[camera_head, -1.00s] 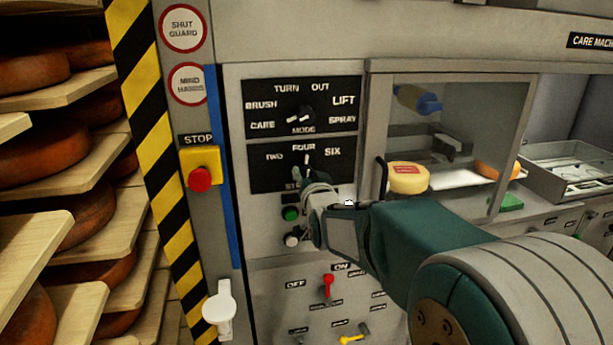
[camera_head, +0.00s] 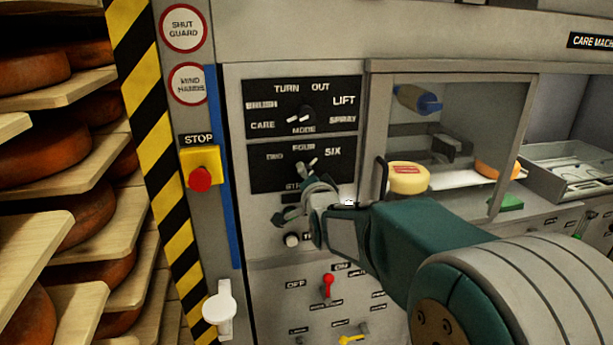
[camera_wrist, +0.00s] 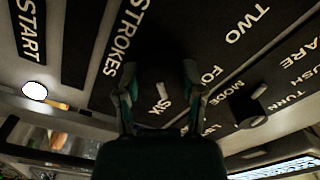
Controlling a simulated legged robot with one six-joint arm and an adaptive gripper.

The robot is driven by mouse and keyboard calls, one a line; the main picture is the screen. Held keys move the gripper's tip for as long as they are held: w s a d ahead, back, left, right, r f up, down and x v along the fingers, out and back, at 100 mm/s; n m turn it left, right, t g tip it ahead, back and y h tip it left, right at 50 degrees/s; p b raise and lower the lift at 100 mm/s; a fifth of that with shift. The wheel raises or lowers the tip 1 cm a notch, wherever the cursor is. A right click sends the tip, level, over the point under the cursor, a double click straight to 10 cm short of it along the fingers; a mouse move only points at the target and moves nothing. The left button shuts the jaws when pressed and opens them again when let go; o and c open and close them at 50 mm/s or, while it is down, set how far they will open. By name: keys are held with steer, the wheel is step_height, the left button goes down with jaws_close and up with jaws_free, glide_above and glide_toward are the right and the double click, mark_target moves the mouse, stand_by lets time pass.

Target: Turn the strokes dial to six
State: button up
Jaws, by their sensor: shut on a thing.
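The strokes dial (camera_head: 311,164) is a dark knob with a pale pointer on a black plate lettered TWO, FOUR and SIX. In the head view its pointer leans right of FOUR, towards SIX; I cannot tell whether it lines up with SIX. My gripper (camera_head: 307,183) is at the dial, shut on it, and hides its lower part. In the wrist view my two fingers (camera_wrist: 160,85) stand on either side of the dial (camera_wrist: 162,93), with the word SIX just below its pointer.
The mode dial (camera_head: 303,116) sits just above. A yellow box with a red STOP button (camera_head: 200,179) is to the left. A white button (camera_head: 291,240) and a red switch (camera_head: 328,285) lie below. A glazed chamber with a cheese wheel (camera_head: 408,178) is to the right.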

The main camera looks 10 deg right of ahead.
steer(key=shift+f, duration=0.2)
steer(key=o, duration=1.1)
steer(key=shift+r, duration=0.1)
steer(key=shift+o, duration=0.2)
steer(key=s, duration=1.2)
